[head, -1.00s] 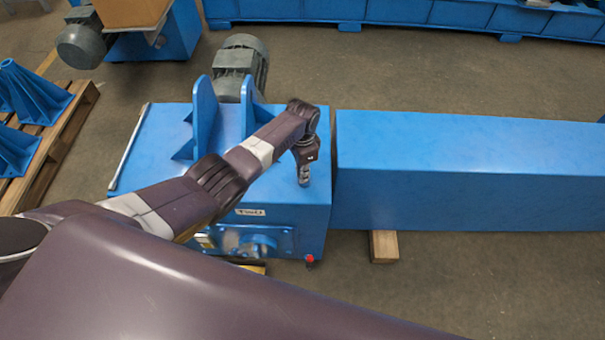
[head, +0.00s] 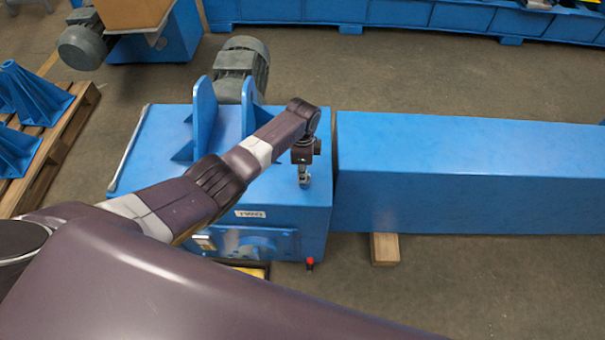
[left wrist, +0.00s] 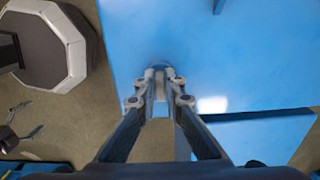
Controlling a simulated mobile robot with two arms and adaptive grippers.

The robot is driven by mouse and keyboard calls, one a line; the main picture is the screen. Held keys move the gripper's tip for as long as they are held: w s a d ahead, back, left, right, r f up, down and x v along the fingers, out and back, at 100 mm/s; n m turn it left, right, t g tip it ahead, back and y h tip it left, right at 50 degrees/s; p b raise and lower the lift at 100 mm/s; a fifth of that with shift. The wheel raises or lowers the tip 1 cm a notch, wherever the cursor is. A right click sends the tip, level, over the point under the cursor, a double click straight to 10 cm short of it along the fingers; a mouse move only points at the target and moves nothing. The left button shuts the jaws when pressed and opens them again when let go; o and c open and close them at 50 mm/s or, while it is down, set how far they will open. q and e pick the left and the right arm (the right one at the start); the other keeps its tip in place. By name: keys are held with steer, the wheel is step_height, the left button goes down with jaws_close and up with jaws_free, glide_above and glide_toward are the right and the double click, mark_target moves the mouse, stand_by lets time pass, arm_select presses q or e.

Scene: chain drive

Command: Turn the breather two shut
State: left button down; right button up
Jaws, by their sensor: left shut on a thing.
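The blue box labelled TWO (head: 185,120) fills the middle of the head view, with its label on the near face. My left gripper (head: 304,181) points down at the box top near its right edge. In the left wrist view the left gripper (left wrist: 160,76) has its fingertips close together, shut on a small part at the box top. I take this part to be breather two; the fingers hide most of it, and how far it is turned cannot be seen. My right gripper (left wrist: 25,122) shows small at the left of the left wrist view, open and empty.
A long blue housing (head: 470,170) stands just right of the box, across a narrow gap. Two upright blue brackets and a grey motor (head: 241,68) are behind my left arm. A red-tipped fitting (head: 310,262) is at the box's lower right corner. A pallet is at left.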

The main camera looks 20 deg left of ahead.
arm_select(q)
steer(key=shift+w+r, duration=0.2)
steer(key=shift+w, duration=0.05)
steer(key=c, duration=2.2)
jaws_free()
steer(key=shift+o, duration=0.8)
steer(key=shift+s+f, duration=0.1)
steer(key=shift+s, duration=0.05)
step_height(320, 180, up, 12)
